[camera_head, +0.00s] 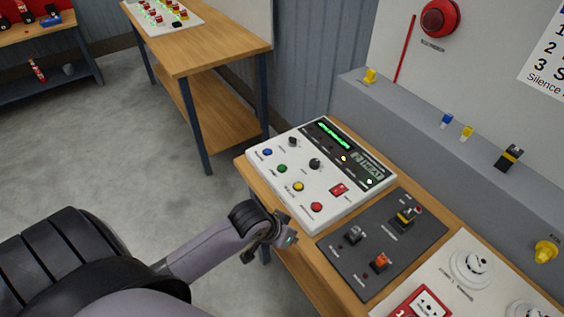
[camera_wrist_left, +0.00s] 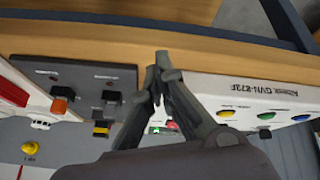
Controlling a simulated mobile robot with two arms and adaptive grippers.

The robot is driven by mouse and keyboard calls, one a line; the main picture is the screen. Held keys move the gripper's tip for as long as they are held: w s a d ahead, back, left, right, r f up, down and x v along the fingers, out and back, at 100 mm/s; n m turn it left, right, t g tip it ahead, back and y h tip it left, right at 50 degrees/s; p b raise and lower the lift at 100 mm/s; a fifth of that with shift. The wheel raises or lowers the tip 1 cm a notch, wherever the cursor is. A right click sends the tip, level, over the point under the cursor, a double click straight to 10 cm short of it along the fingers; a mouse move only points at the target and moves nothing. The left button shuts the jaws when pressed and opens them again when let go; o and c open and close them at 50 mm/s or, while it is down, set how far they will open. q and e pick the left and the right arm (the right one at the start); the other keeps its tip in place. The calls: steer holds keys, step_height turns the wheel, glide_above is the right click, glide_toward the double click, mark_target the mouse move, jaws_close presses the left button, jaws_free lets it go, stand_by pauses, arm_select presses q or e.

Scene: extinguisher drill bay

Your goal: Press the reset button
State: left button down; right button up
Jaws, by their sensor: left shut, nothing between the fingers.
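A white control panel (camera_head: 318,170) lies on the wooden bench, with a green-lit display. Its round buttons are blue (camera_head: 267,152), green (camera_head: 282,168), yellow (camera_head: 298,187) and red (camera_head: 316,207); the labels are too small to read, so I cannot tell which is reset. My left gripper (camera_head: 284,240) is shut and empty, at the panel's front edge near the red button; I cannot tell whether it touches anything. In the left wrist view my left gripper (camera_wrist_left: 162,62) points at the bench edge, with the panel (camera_wrist_left: 247,93) to its right. My right gripper is out of view.
A dark switch plate (camera_head: 362,270) with small switches lies right of the panel. A white board (camera_head: 452,270) with round detectors lies beyond it. A grey ledge (camera_head: 420,135) with small coloured parts runs behind.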

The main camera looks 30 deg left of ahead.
mark_target(280, 166)
arm_select(q)
steer(key=w+a+r+n, duration=0.1)
steer(key=w+a, duration=0.1)
steer(key=w, duration=0.1)
steer(key=w+a+r+n+t, duration=0.1)
steer(key=w+a+r, duration=0.1)
steer(key=w, duration=0.2)
steer(key=w+a+r, duration=0.1)
steer(key=w+a, duration=0.1)
steer(key=w, duration=0.2)
steer(key=shift+a+r+n, duration=0.15)
steer(key=shift+a+n, duration=0.15)
steer(key=shift+n, duration=0.1)
steer(key=w+a+r+n+t, duration=0.2)
steer(key=w+a+r+n, duration=0.2)
steer(key=w+a+r, duration=0.3)
steer(key=w+a, duration=0.2)
steer(key=a, duration=0.1)
steer(key=shift+a+r+t, duration=0.25)
steer(key=shift+r+t, duration=0.05)
steer(key=shift+r, duration=0.1)
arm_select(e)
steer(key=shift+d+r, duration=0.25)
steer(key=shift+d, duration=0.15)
arm_select(q)
steer(key=shift+f, duration=0.15)
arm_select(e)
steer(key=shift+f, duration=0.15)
